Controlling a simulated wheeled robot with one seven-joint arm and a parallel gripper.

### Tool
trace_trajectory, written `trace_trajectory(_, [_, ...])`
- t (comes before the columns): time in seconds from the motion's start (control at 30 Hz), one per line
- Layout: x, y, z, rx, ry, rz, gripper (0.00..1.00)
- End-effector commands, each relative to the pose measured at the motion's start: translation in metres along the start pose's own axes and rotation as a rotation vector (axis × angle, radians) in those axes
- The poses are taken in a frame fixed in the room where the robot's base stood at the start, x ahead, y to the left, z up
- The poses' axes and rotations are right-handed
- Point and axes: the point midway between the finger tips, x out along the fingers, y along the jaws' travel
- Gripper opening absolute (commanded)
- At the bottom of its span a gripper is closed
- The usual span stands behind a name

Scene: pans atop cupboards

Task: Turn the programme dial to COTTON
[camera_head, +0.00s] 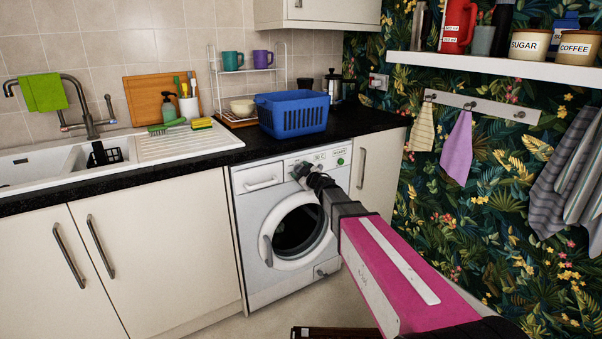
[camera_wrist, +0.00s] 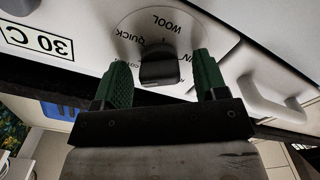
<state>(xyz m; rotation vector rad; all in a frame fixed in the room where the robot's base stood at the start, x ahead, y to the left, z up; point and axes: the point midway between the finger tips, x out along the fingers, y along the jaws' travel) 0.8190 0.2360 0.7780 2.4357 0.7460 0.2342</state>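The washing machine (camera_head: 254,220) is white, with a round door, under the black worktop. In the wrist view its programme dial (camera_wrist: 158,67) is a dark knob on a pale disc, seen upside down. WOOL and QUICK can be read around it; the label on the right is partly hidden behind a finger, and small lettering beside the knob is unclear. My gripper (camera_wrist: 163,66) is open, with one green fingertip on each side of the knob; I cannot tell whether they touch it. In the head view my gripper (camera_head: 302,172) is at the front panel and hides the dial.
A 30 C display (camera_wrist: 38,44) is left of the dial in the wrist view. A drawer handle (camera_wrist: 272,98) is on its right. A blue basket (camera_head: 292,115) stands on the worktop (camera_head: 225,157) above the machine. Cupboards (camera_head: 150,245) flank the machine.

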Motion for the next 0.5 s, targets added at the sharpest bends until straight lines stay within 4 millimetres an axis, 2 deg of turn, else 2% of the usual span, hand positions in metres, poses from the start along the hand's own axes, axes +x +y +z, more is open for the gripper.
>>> trace_trajectory(0.27, [-0.004,0.0,0.0,0.0,0.0,0.0,0.66])
trace_trajectory(0.5, [-0.03,-0.001,-0.001,0.0,0.0,0.001,0.66])
